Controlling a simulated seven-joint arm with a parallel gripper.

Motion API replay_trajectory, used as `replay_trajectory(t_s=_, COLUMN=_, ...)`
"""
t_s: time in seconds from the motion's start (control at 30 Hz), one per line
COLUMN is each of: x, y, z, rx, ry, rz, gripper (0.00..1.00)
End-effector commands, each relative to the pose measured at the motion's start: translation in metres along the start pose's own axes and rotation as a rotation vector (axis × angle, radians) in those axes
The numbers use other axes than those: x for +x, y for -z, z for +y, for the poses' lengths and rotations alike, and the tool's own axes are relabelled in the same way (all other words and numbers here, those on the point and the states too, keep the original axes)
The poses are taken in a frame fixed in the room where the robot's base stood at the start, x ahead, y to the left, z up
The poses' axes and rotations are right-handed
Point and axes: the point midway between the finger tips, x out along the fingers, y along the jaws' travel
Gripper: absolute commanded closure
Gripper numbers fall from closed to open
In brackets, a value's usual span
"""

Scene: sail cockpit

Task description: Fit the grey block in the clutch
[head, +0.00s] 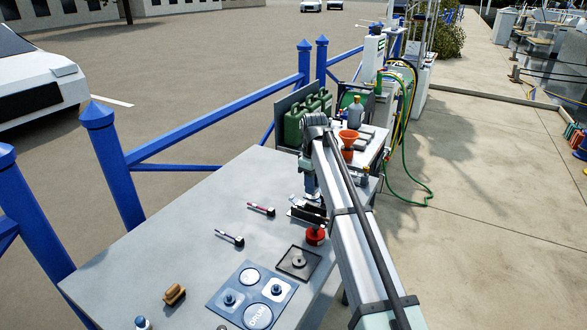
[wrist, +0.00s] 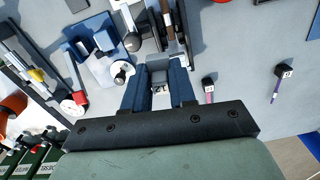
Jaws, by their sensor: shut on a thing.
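My gripper (wrist: 158,88) points down over the table, its two fingers closed on a grey block (wrist: 159,73), which shows between the fingertips in the wrist view. In the head view my arm covers most of the gripper, and I cannot make out the block there. A dark slotted fixture (wrist: 187,30) lies just beyond the fingertips in the wrist view. It also shows as a black piece (head: 308,213) below the gripper in the head view. It may be the clutch, but I cannot tell for sure. I cannot tell whether the block touches it.
A red round part (head: 315,235) and a dark square tray (head: 298,262) stand close by. Two small brush-like tools (head: 261,209) (head: 230,238) lie to the left. A blue-grey mat (head: 252,294) is at the front. Green cans (head: 293,127) stand behind. The left tabletop is mostly clear.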

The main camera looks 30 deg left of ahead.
Motion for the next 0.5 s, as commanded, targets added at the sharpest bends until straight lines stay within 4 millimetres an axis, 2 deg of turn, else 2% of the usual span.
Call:
replay_trajectory(t_s=0.03, x=0.005, y=-0.014, z=-0.012, rx=-0.008, ry=-0.001, rz=0.001, gripper=1.00)
replay_trajectory(t_s=0.1, x=0.008, y=-0.021, z=-0.021, rx=-0.028, ry=-0.003, rz=0.003, gripper=1.00)
replay_trajectory(t_s=0.5, x=0.013, y=-0.021, z=-0.021, rx=-0.102, ry=-0.009, rz=0.008, gripper=1.00)
